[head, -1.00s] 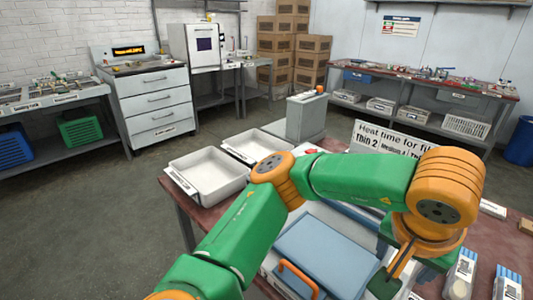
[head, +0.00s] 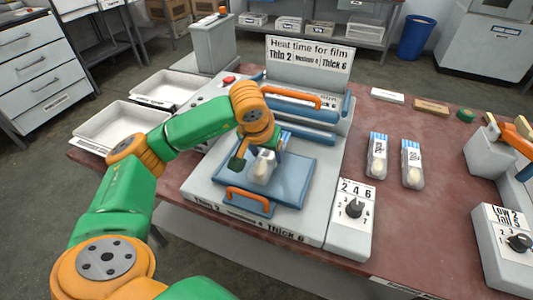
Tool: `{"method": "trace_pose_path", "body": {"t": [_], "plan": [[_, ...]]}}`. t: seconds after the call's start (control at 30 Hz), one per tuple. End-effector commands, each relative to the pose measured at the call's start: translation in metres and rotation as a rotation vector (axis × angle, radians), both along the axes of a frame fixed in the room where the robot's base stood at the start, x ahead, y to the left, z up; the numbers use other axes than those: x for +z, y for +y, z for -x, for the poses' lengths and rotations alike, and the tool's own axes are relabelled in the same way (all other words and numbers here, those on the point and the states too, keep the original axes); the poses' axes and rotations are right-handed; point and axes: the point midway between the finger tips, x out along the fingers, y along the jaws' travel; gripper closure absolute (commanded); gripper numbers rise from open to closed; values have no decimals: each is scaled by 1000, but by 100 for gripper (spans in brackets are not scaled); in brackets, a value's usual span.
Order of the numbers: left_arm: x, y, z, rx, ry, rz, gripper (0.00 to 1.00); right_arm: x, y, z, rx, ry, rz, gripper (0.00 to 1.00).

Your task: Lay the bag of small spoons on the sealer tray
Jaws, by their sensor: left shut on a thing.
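My left gripper (head: 248,158) is over the sealer tray and shut on a small clear bag with a pale spoon shape inside (head: 262,168). The bag hangs partly hidden behind the fingers. I cannot tell whether its lower end touches the tray. The sealer tray (head: 293,180) is a flat blue plate with an orange handle at its front, on a grey sealer (head: 313,225). Two similar bags with blue-striped tops, a left one (head: 377,160) and a right one (head: 412,168), lie on the table. My right gripper is not in view.
The sealer's raised blue bar with an orange handle (head: 290,97) stands behind the tray, under a heat-time sign (head: 308,58). A dial box (head: 350,220) is at its right. White bins (head: 118,128) lie left. Another machine (head: 495,165) stands at the right edge.

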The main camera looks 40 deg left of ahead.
Motion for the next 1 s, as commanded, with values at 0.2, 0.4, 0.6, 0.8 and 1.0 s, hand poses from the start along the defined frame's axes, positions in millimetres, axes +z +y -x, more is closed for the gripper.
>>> {"method": "trace_pose_path", "body": {"t": [0.2, 0.4, 0.6, 0.8, 1.0], "plan": [[-8, 0, 0, 1, -2, 1, 87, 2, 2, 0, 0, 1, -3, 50], [-12, -1, 0, 1, -1, 1, 31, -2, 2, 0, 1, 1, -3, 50], [-10, -1, 0, 1, 0, 1, 4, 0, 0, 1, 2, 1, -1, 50], [-8, -1, 0, 1, -1, 1, 4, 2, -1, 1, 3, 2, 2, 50], [22, -3, 10, 0, -7, 1, 4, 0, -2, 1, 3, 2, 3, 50]]}}
